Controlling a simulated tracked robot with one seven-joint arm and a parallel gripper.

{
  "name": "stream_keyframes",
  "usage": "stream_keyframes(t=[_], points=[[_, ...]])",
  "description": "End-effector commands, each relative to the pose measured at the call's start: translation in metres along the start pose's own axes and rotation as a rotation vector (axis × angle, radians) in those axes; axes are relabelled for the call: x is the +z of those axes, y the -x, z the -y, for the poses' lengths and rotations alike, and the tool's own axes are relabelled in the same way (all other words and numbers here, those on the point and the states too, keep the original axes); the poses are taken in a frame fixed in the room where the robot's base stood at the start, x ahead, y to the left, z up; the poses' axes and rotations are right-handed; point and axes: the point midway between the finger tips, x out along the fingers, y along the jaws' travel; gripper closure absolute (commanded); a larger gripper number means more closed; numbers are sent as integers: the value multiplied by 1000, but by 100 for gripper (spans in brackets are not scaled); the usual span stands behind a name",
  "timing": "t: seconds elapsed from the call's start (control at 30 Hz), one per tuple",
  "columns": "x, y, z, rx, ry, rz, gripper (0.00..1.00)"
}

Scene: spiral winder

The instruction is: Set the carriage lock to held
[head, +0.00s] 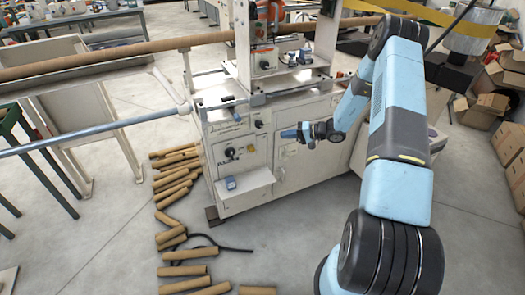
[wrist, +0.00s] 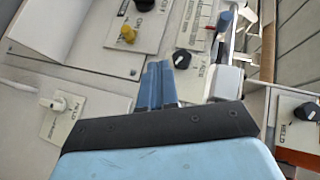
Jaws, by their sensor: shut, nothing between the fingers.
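My gripper (head: 298,134) is shut and empty in front of the winder's white front panel. Its blue fingers lie together in the wrist view (wrist: 157,85). A black knob (wrist: 305,112) on a white plate at the right edge has lettering that looks like HELD. A black knob (wrist: 182,58) sits just beyond the fingertips, beside a small label. A white knob (wrist: 57,103) on a lettered plate is at the left, and a yellow knob (wrist: 127,35) is near the top. I cannot tell which one is the carriage lock. No contact with the fingers is visible.
The white winder (head: 290,170) also carries a black panel knob (head: 230,152) and a blue part (head: 230,183) on its ledge. Cardboard tubes (head: 175,190) lie on the floor at its left. A long bar (head: 90,133) juts left. Boxes (head: 490,95) stand at the right.

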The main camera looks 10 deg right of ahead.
Motion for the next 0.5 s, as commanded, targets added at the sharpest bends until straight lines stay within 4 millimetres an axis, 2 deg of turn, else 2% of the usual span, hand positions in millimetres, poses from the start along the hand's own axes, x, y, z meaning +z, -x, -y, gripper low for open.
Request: stream_keyframes(t=[0.03, 0.2, 0.33, 0.5], points=[[0, -1, -13, -8, -9, -19, 100], [0, -6, -45, -28, -22, -80, 100], [1, -8, -65, -37, -31, -119, 100], [2, -10, -80, -43, -36, -148, 100]])
